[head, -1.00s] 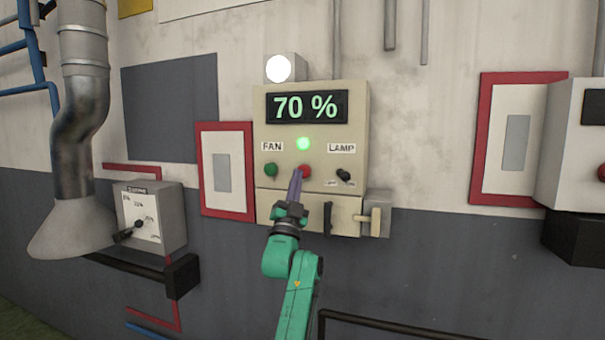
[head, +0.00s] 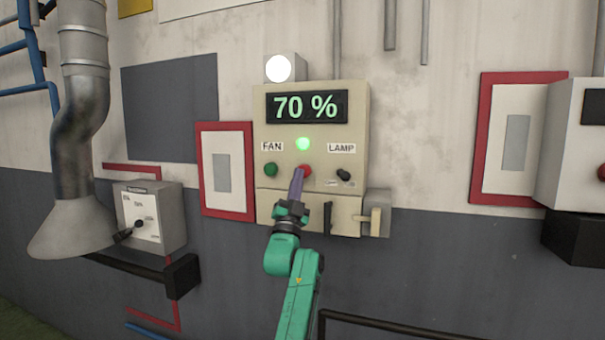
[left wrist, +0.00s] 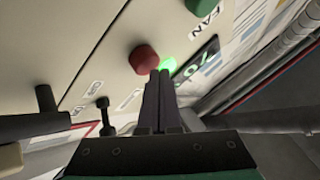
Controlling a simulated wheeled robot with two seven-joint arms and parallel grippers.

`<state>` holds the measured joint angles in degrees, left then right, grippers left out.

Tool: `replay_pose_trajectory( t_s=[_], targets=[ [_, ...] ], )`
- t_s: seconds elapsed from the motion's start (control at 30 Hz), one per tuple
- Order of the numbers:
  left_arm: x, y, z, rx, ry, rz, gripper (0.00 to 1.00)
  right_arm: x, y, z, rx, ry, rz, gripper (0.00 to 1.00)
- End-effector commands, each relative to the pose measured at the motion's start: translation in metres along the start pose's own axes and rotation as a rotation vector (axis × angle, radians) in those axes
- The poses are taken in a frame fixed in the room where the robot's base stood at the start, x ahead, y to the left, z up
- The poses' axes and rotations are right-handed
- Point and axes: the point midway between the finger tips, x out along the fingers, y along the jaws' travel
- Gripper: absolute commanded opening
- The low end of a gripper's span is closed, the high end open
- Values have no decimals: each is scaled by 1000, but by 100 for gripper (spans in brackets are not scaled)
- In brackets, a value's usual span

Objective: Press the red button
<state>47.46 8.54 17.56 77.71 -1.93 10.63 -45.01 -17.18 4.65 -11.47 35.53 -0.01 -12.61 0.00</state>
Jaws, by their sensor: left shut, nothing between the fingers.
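The red button (head: 305,171) sits on the beige control panel (head: 312,140) between a green button and a black toggle. In the left wrist view the red button (left wrist: 144,59) shows as a round knob just beyond the fingertips, slightly to their left. My left gripper (head: 298,172) is shut and empty, its fingers pointing up at the panel by the button. It also shows in the left wrist view (left wrist: 158,75). I cannot tell whether the fingertips touch the button. My right gripper is not in view.
A green button (head: 270,170) is left of the red one, and a black toggle (head: 344,175) is right. The green light (head: 303,144) glows above, under a display (head: 307,106) reading 70 %. A black handle (head: 327,217) and a lever (head: 375,220) are below.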

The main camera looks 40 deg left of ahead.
Motion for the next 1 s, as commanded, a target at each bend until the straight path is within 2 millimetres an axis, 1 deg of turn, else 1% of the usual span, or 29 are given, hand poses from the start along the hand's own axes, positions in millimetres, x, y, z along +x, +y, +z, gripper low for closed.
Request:
replay_pose_trajectory(
  t_s=[1.0],
  targets=[
    [6,4,4,0,0,0,0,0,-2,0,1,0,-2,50]
  ],
)
